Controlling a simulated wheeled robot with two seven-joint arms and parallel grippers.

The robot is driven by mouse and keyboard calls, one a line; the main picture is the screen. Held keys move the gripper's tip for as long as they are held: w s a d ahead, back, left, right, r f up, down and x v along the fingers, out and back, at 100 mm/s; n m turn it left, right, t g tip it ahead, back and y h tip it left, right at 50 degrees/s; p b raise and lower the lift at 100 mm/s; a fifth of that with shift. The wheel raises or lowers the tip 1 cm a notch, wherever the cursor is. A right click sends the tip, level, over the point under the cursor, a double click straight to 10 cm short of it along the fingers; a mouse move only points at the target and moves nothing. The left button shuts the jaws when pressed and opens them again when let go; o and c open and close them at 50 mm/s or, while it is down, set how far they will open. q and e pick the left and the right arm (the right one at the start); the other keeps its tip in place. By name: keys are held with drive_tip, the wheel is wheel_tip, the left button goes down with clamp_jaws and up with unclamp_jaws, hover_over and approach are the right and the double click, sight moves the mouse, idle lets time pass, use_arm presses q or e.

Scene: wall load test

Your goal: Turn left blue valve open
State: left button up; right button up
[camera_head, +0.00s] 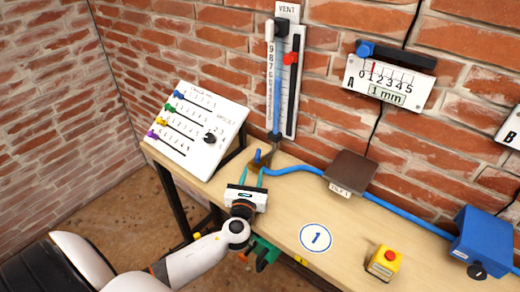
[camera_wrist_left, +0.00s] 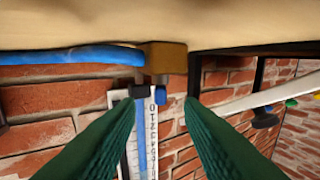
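The left blue valve handle (camera_head: 257,156) stands at the foot of the tall scale panel, on a brown block (camera_head: 270,157) at the table's back edge. My left gripper (camera_head: 253,174) is over the table just in front of it, fingers pointing at the wall. Its green fingers are apart with nothing between them. In the left wrist view, which looks upside down, the blue handle (camera_wrist_left: 163,103) and brown block (camera_wrist_left: 166,58) show beyond the open fingertips (camera_wrist_left: 161,101). I cannot see any contact. My right gripper is not in view.
A blue hose (camera_head: 310,170) runs right from the brown block, past a dark plate (camera_head: 350,174), to a blue box (camera_head: 484,240). A sloped white panel (camera_head: 198,125) stands left of the gripper. A yellow box with a red button (camera_head: 384,260) sits front right.

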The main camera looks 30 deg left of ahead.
sight(259, 152)
use_arm(q)
drive_tip(key=x, duration=0.9)
drive_tip(key=shift+w, duration=0.2)
drive_tip(key=shift+w+a, duration=0.35)
drive_tip(key=shift+w, duration=0.25)
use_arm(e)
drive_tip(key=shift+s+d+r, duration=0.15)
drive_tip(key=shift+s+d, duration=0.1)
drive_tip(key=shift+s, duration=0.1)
use_arm(q)
drive_tip(key=shift+c, duration=0.5)
clamp_jaws()
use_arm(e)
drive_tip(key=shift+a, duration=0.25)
